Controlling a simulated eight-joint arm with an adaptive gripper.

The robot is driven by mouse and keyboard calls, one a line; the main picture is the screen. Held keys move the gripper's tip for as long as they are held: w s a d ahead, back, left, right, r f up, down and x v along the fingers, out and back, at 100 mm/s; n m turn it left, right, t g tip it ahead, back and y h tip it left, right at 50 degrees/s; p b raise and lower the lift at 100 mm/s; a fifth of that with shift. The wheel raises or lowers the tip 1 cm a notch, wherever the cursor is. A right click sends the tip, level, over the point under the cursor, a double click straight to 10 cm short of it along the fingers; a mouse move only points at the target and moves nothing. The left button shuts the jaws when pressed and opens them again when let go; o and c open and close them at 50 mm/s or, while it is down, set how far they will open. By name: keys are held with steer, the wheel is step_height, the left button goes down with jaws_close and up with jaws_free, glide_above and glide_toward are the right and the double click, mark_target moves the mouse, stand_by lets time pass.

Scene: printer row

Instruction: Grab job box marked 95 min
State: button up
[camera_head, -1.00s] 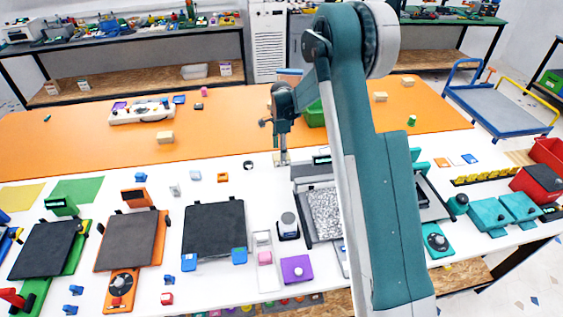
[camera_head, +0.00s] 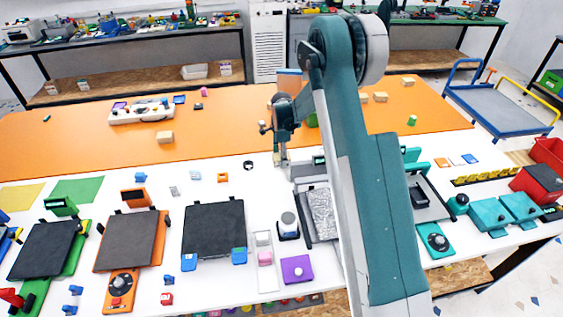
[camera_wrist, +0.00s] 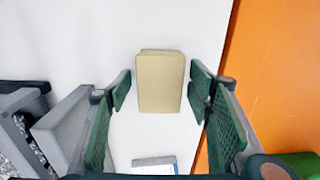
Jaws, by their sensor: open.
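A tan job box (camera_wrist: 160,82) lies on the white table top, seen from above in the wrist view. No marking is readable on the face I see. My gripper (camera_wrist: 161,92) is open, with one green finger on each side of the box and a visible gap to both. I cannot tell how far above the box the fingertips are. In the head view my gripper (camera_head: 280,160) points down near the border of the white and orange areas, and largely hides the box. Other tan boxes lie on the orange area, one at the left (camera_head: 165,137) and one at the far right (camera_head: 408,82); their markings are unreadable.
The orange surface (camera_wrist: 275,70) begins right of the box. Grey printer parts (camera_wrist: 62,125) stand at the left of the wrist view, and a small white and blue item (camera_wrist: 154,163) lies below the box. A green cylinder (camera_wrist: 300,163) is at lower right.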

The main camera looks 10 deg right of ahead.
steer(key=c, duration=1)
steer(key=shift+r, duration=5)
